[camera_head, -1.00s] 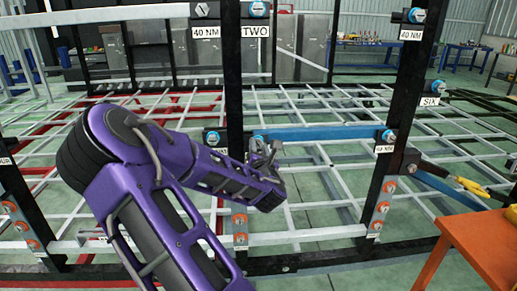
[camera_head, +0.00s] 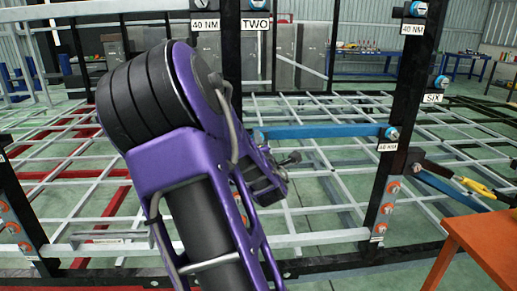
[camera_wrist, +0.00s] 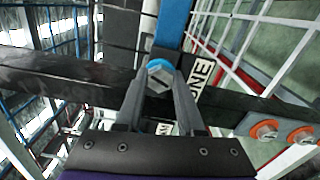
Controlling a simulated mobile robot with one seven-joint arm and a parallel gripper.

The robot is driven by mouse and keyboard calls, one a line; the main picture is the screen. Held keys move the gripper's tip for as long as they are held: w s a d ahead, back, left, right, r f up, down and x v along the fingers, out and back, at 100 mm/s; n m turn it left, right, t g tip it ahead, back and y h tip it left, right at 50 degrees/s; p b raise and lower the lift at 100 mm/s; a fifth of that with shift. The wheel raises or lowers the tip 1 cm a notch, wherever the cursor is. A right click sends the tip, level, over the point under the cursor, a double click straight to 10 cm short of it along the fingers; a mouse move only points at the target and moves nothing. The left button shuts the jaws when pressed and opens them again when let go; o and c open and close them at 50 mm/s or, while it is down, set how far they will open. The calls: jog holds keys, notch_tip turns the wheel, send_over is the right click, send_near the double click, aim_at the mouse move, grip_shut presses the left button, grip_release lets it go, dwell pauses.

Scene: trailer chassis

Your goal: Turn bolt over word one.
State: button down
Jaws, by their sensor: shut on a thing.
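In the wrist view, the hex bolt (camera_wrist: 160,76) with a blue collar sits at the end of a blue bar, at the black post. The two fingers of my gripper (camera_wrist: 160,88) lie on either side of its grey head and are shut on it. The label with the word ONE (camera_wrist: 196,82) is just right of the bolt, partly covered by the right finger. In the head view, my purple arm hides most of the left post's middle and that label. My gripper is mostly hidden there too.
In the head view, the blue bar (camera_head: 325,132) runs right to another bolt (camera_head: 391,134) above a 40 NM label. A bolt above TWO (camera_head: 258,4) and one above SIX (camera_head: 441,82) show. An orange table (camera_head: 485,245) stands at front right. Orange-ringed fasteners (camera_wrist: 265,130) line the post.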

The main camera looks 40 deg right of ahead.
jog(key=m+b, duration=0.1)
jog(key=m, duration=0.7)
jog(key=m+b, duration=0.1)
jog(key=m, duration=0.7)
jog(key=m+b, duration=0.1)
jog(key=m, duration=0.8)
jog(key=shift+s+a+f, duration=0.1)
jog(key=shift+f, duration=0.15)
jog(key=shift+m, duration=0.3)
jog(key=c, duration=0.9)
grip_release()
jog(key=o, duration=0.4)
jog(key=shift+r, duration=0.2)
jog(key=shift+s+a, duration=0.1)
